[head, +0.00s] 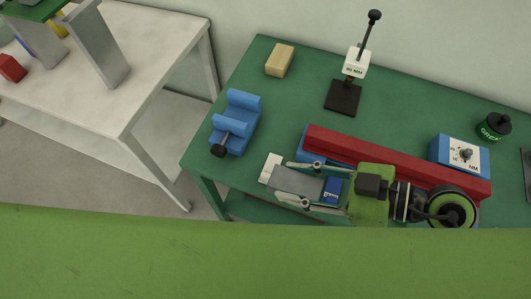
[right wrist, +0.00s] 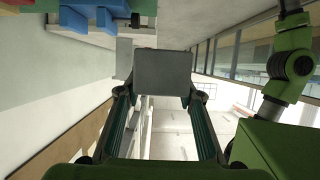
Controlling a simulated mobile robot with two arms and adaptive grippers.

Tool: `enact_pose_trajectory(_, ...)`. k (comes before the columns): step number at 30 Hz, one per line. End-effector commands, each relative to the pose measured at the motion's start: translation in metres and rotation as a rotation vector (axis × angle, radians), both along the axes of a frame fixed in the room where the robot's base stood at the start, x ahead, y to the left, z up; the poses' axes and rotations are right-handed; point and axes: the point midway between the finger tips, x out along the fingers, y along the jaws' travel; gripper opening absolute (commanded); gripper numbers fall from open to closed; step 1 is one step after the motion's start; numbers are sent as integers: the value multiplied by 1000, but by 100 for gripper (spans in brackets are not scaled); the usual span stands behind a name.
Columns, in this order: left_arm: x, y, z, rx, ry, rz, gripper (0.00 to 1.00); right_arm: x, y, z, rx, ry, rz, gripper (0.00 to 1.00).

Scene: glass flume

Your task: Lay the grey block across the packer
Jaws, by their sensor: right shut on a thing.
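The grey block (head: 297,182) is between the fingers of my right gripper (head: 282,180), which is shut on it. In the right wrist view the block (right wrist: 163,72) shows as a grey face between the two fingertips. A small white piece (head: 271,166) shows just past the block's left end, partly hidden. A small blue piece (head: 332,189) shows between the fingers on the palm side. I cannot tell for sure which piece is the packer, or whether the block touches either. My left gripper is not in view.
A long red bar (head: 400,165) lies just behind the right gripper on the green bench (head: 300,110). A blue cradle (head: 236,122), a wooden block (head: 279,60), a black-based stand (head: 343,97) and a blue dial box (head: 470,157) stand around. A pale table (head: 150,60) is at left.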

Motion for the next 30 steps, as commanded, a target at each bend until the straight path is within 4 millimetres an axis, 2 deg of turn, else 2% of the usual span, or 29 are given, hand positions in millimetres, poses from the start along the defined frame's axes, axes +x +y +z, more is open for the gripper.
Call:
enact_pose_trajectory(1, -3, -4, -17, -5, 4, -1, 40, 8, 2, -10, 1, -9, 0, 3)
enact_pose_trajectory(3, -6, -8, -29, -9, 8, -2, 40, 16, 6, -15, 1, -12, 0, 3)
enact_pose_trajectory(8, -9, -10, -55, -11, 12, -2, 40, 34, 13, -23, 1, -12, 0, 3)
enact_pose_trajectory(17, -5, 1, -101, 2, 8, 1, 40, 55, 21, -33, 1, -10, -1, 3)
enact_pose_trajectory(18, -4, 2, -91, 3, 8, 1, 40, 66, 25, -31, 4, -1, -4, 3)
enact_pose_trajectory(20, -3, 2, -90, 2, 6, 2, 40, 80, 31, -38, 3, 2, -2, 3)
enact_pose_trajectory(21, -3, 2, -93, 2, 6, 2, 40, 85, 33, -49, 4, 5, -2, 3)
enact_pose_trajectory(24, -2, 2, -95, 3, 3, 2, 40, 98, 38, -67, 2, 4, -3, 3)
enact_pose_trajectory(30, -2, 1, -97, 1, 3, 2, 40, 112, 43, -84, 2, -1, -1, 3)
